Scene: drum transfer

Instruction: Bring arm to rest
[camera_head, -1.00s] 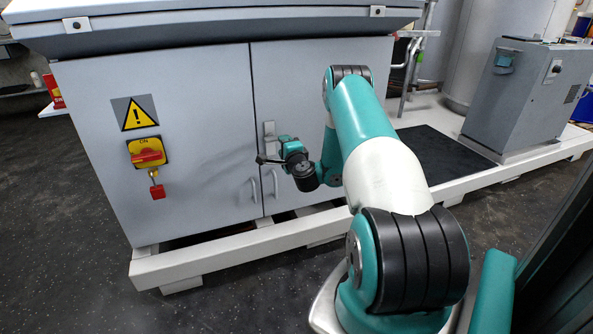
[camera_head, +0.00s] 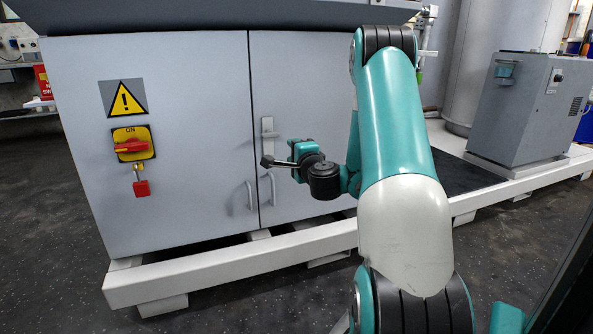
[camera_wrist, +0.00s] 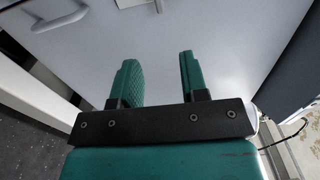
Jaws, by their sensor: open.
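My gripper (camera_wrist: 158,80) shows in the wrist view with its two green fingers apart and nothing between them. It faces the grey cabinet door (camera_wrist: 225,40). In the head view my gripper (camera_head: 268,162) is small and points left, in front of the grey cabinet (camera_head: 200,80), near the door handles. My arm reaches forward from the bottom right and bends at a raised elbow. I cannot tell the exact gap between the gripper and the door.
Door handles (camera_head: 250,194) and a latch (camera_head: 267,130) are close to my gripper. A red and yellow switch (camera_head: 132,144) is on the left door. A white base frame (camera_head: 230,268) runs low in front. A grey box unit (camera_head: 518,108) stands at right. Dark floor (camera_head: 50,230) is free at left.

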